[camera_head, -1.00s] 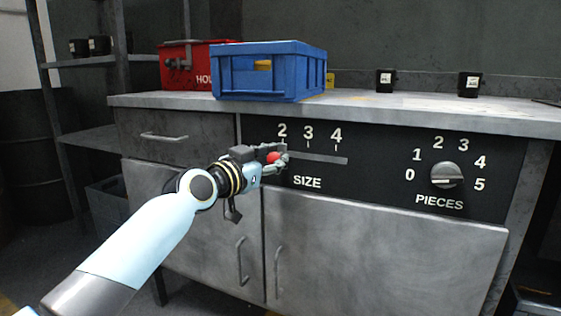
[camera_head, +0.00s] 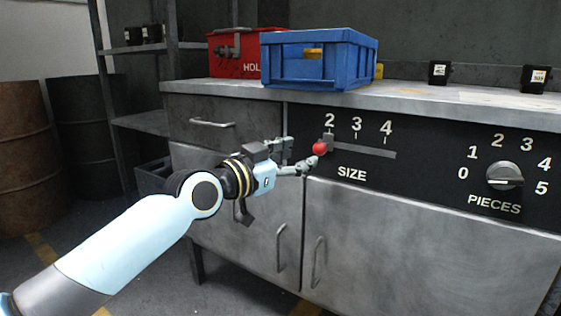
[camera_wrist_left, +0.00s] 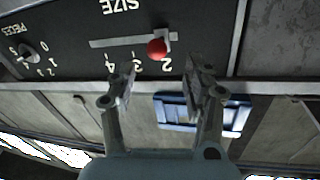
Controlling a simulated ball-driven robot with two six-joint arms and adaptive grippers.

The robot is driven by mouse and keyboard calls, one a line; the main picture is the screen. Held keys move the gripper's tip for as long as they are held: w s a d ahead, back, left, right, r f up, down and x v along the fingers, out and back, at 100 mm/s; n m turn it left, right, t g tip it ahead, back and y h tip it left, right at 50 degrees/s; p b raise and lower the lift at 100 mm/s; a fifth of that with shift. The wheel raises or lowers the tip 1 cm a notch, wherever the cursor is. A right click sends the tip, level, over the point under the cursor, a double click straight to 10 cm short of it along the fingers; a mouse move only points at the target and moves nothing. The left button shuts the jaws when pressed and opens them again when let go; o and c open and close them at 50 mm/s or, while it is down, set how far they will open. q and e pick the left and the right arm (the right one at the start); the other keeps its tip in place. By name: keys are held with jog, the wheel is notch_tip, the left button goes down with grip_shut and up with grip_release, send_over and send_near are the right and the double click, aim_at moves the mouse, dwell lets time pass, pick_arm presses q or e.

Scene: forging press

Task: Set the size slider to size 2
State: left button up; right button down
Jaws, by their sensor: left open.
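The size slider has a red knob (camera_head: 319,149) on a grey carriage (camera_head: 328,141) in a horizontal slot (camera_head: 365,150) on the black panel. The carriage stands at the slot's left end, under the number 2. My left gripper (camera_head: 303,157) is open, just left of the knob in the head view, with a gap between its fingers. In the left wrist view the knob (camera_wrist_left: 157,48) shows beyond and between the open fingertips (camera_wrist_left: 160,80), apart from them. My right gripper is in no view.
A PIECES dial (camera_head: 504,176) is on the panel's right. A blue crate (camera_head: 318,75) and a red box (camera_head: 232,52) stand on the counter above. Cabinet doors (camera_head: 425,240) lie below. The space before the panel is clear.

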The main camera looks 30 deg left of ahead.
pick_arm(q)
jog(key=shift+v, duration=2.35)
jog(key=shift+a, duration=0.1)
